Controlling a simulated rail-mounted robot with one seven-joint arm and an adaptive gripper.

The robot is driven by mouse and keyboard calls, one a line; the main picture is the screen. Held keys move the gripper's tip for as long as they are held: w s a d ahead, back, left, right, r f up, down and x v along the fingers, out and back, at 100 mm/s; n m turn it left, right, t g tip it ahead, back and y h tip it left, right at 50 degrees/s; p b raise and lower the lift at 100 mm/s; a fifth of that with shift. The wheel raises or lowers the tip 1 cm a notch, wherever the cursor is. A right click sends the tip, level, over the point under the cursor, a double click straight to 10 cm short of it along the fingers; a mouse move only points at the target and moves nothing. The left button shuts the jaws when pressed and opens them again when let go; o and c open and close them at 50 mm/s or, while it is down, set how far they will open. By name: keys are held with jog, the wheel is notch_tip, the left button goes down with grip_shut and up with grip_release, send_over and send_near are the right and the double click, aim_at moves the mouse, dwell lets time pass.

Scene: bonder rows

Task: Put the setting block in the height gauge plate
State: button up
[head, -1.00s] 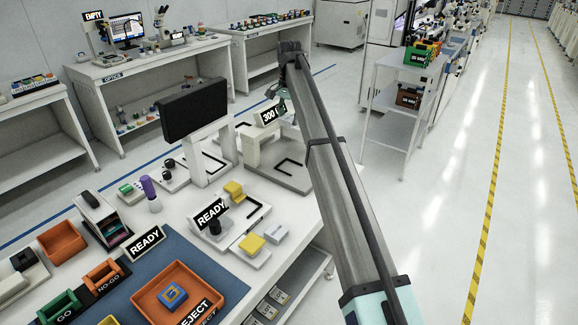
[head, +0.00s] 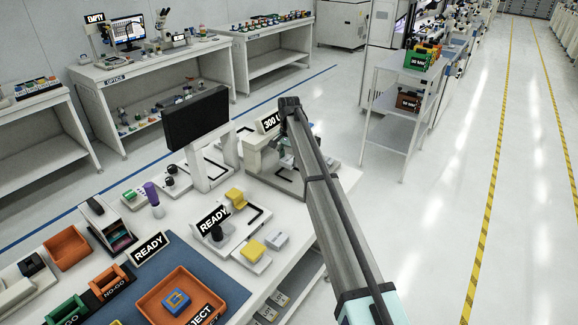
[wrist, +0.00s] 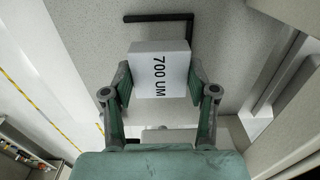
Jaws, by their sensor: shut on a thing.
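The setting block (wrist: 160,72) is a white block marked "700 UM". In the wrist view my gripper (wrist: 160,82) is shut on it, one finger on each side. The block is over the light grey height gauge plate (wrist: 95,30), near a black L-shaped corner stop (wrist: 160,17). I cannot tell whether it touches the plate. In the head view my gripper (head: 286,158) is low beside the height gauge (head: 255,155), whose display (head: 270,121) starts with "300". My arm hides part of the plate and the block.
Left of the gauge stands a dark monitor-like panel (head: 196,119) on a pale stand. The right-hand aisle is clear.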

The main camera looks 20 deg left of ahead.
aim_at(289, 174)
jog(key=shift+f+p, duration=0.5)
jog(key=shift+f, duration=1.6)
jog(key=shift+f, duration=0.15)
jog(key=o, duration=1.4)
notch_tip(289, 174, up, 12)
jog(key=b, duration=0.3)
